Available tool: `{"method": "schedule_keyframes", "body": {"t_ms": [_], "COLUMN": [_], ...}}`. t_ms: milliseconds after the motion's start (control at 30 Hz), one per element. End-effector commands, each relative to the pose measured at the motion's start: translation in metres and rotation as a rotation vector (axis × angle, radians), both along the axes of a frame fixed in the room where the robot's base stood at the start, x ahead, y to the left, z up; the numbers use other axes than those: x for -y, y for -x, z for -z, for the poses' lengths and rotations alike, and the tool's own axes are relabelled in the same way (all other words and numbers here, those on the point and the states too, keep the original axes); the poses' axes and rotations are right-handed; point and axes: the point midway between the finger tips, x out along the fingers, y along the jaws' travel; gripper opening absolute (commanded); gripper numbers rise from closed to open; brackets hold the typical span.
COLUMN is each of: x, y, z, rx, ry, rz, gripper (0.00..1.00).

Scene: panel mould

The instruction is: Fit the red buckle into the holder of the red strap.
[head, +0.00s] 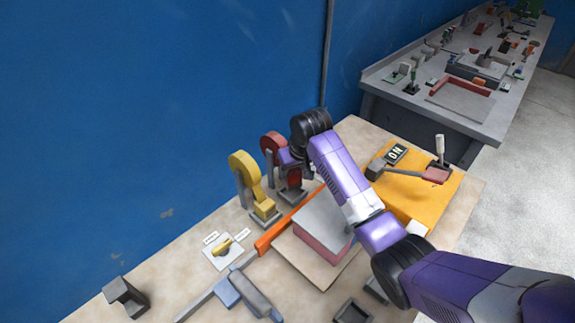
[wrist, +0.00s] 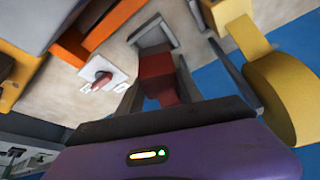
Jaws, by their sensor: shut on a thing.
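The red strap's round reel (head: 271,143) stands near the blue wall in the head view. My gripper (head: 292,174) is beside it, pointing down, and is shut on the red buckle (wrist: 157,66). In the wrist view the buckle is a red block just beyond my gripper (wrist: 160,92). The grey holder of the red strap (wrist: 153,32) is directly beyond the buckle; in the head view the holder (head: 291,196) is low beneath my gripper. I cannot tell whether the buckle touches the holder or how deep it sits.
The yellow strap's reel (head: 243,164) and its buckle (head: 263,207) stand close on the left. An orange bar (head: 286,220) and a grey-topped red block (head: 321,222) lie in front. A white plate with a yellow knob (head: 222,250) is at left. An orange panel with a lever (head: 420,190) is at right.

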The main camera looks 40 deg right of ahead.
Motion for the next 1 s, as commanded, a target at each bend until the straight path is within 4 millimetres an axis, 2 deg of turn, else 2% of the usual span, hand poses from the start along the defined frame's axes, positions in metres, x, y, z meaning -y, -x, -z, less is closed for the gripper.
{"method": "schedule_keyframes", "body": {"t_ms": [33,200,733,767,867,1000], "x": [0.0,0.0,0.0,0.0,0.0,0.0], "y": [0.002,0.004,0.005,0.005,0.005,0.005], "z": [0.015,0.027,0.032,0.032,0.032,0.032], "rx": [-0.002,0.0,0.001,0.0,0.001,0.001], "ry": [-0.001,0.0,0.0,0.0,0.001,0.0], "rz": [0.002,0.001,0.001,0.001,0.001,0.001], "gripper": [0.0,0.0,0.0,0.45,0.65,0.65]}}
